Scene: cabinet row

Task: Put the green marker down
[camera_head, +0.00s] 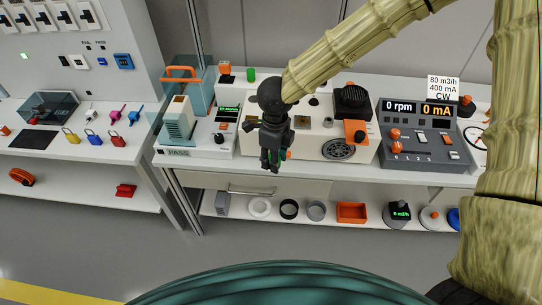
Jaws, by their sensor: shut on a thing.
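My gripper (274,163) hangs from the end of my arm near the front edge of the middle bench. It points down and is shut on a small green marker (282,156), which shows only as a sliver of green beside the fingers. A bit of orange also shows at the right of the fingers; I cannot tell whether it belongs to the marker. The fingers hide most of the marker, and I cannot tell whether it touches the bench.
A white device marked PASS (196,138) stands at the left, and a grey control console (418,140) at the right. An orange tray (351,213) and rings lie on the lower shelf. Padlocks (92,136) sit on the left bench. A drawer handle (251,190) is below the gripper.

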